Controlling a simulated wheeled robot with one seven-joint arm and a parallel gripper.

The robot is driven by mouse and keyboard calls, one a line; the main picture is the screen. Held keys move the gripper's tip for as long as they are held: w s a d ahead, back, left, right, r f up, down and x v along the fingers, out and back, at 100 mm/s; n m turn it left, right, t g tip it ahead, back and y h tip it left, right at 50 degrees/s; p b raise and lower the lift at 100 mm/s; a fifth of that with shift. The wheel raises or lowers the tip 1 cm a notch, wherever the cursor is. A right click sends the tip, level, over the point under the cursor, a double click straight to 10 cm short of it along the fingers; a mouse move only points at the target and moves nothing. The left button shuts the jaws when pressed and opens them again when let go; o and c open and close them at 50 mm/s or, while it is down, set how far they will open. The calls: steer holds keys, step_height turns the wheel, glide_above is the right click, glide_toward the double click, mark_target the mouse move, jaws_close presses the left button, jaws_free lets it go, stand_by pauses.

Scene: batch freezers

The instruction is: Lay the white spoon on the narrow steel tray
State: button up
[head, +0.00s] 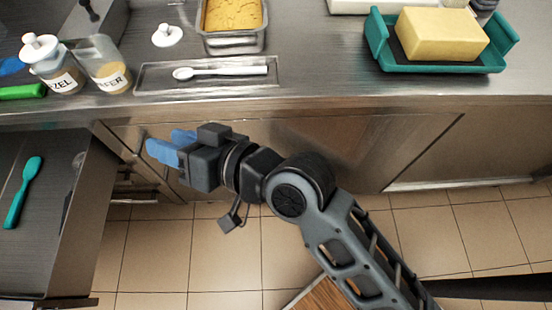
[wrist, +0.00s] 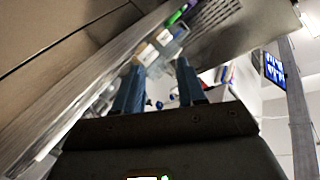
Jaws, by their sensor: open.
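The white spoon (head: 222,71) lies on the narrow steel tray (head: 153,78) on the counter in the head view. Its bowl end points left and its handle points right. My gripper (head: 166,142), with blue fingers, is apart from both, in front of the counter edge and toward the viewer from the tray's left part. In the wrist view the two fingers (wrist: 160,70) are spread with nothing held between them. I cannot make out the spoon or the tray clearly in the wrist view.
Two labelled jars (head: 112,80) stand left of the tray, with a loose white lid (head: 167,36) behind it. A steel pan (head: 233,44) of yellow food stands behind. A teal tray (head: 440,66) holds a yellow block at right. An open drawer (head: 40,245) holds a teal spoon (head: 22,192).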

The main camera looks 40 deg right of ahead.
steer(key=s+d+f+m+h, duration=0.1)
steer(key=s+d+f+h, duration=0.15)
steer(key=s, duration=0.25)
steer(key=s+d+f+m+h, duration=0.1)
steer(key=s+d+f+h, duration=0.1)
steer(key=s+d, duration=0.25)
steer(key=s+d+r+n, duration=0.1)
steer(key=s+d, duration=0.2)
steer(key=s, duration=0.3)
steer(key=s+d+r+n+h, duration=0.1)
steer(key=s+d+r, duration=0.1)
steer(key=s+d, duration=0.2)
steer(key=s+d+r+n+t+h, duration=0.1)
steer(key=s+d, duration=0.2)
steer(key=s, duration=0.6)
steer(key=shift+s+d+r+n, duration=0.3)
steer(key=shift+d+r, duration=0.05)
steer(key=shift+d, duration=0.05)
steer(key=shift+h, duration=0.25)
